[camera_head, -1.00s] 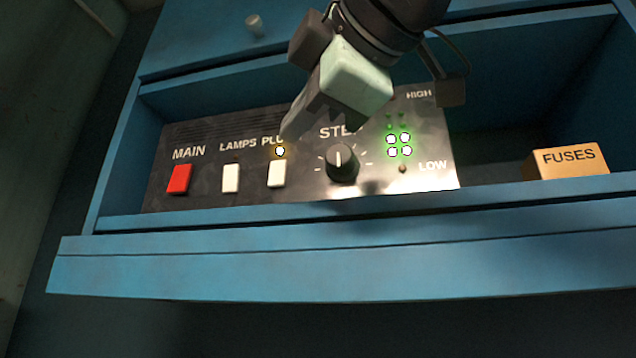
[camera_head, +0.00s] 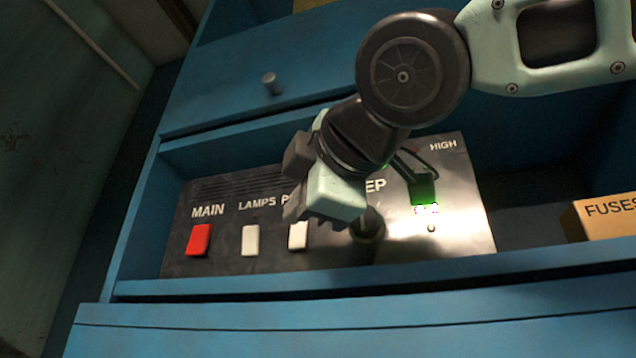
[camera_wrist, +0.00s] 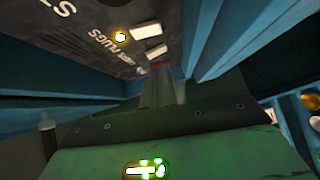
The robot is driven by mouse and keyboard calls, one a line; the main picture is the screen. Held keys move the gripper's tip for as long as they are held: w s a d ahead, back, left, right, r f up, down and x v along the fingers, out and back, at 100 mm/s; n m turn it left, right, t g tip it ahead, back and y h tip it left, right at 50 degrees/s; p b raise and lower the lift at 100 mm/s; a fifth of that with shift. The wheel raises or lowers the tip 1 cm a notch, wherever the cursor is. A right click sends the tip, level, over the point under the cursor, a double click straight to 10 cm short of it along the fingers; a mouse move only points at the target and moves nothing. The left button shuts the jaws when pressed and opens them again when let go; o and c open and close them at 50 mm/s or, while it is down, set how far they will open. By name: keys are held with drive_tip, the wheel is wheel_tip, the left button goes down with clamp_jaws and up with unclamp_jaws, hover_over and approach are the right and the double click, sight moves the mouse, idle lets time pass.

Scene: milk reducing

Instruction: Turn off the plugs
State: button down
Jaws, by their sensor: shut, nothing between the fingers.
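The control panel (camera_head: 330,255) sits in a blue cabinet recess. The white PLUGS switch (camera_head: 298,235) is right of the white LAMPS switch (camera_head: 250,240) and the red MAIN switch (camera_head: 198,240). My gripper (camera_head: 292,212) is shut and empty, in front of the panel over the PLUGS label, just above its switch. It hides most of the label and the lamp there. In the wrist view, my shut fingers (camera_wrist: 160,75) point toward the panel. Contact with the switch cannot be told.
The black STEP dial (camera_head: 368,226) is partly behind my gripper. Lit indicators (camera_head: 428,210) are to its right, partly covered. A FUSES box (camera_head: 603,218) stands at the right of the recess. The blue cabinet ledge (camera_head: 300,285) runs below the panel.

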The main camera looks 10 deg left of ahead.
sight(293, 243)
drive_tip(key=w+p, duration=0.1)
drive_tip(key=w, duration=0.1)
drive_tip(key=w+a+p, duration=0.1)
drive_tip(key=w+p, duration=0.1)
drive_tip(key=w, duration=0.1)
drive_tip(key=shift+w+a+f, duration=0.15)
drive_tip(key=shift+w+f, duration=0.2)
drive_tip(key=shift+f+b, duration=0.15)
drive_tip(key=shift+b, duration=0.15)
drive_tip(key=shift+w+f+t+b, duration=0.3)
drive_tip(key=shift+f+t+b, duration=0.15)
drive_tip(key=shift+b, duration=0.8)
drive_tip(key=shift+r+n+y+b, duration=0.15)
drive_tip(key=shift+n+y+b, duration=0.15)
drive_tip(key=shift+n+b, duration=0.1)
drive_tip(key=shift+r+p, duration=0.25)
drive_tip(key=shift+p, duration=0.15)
drive_tip(key=shift+f, duration=0.1)
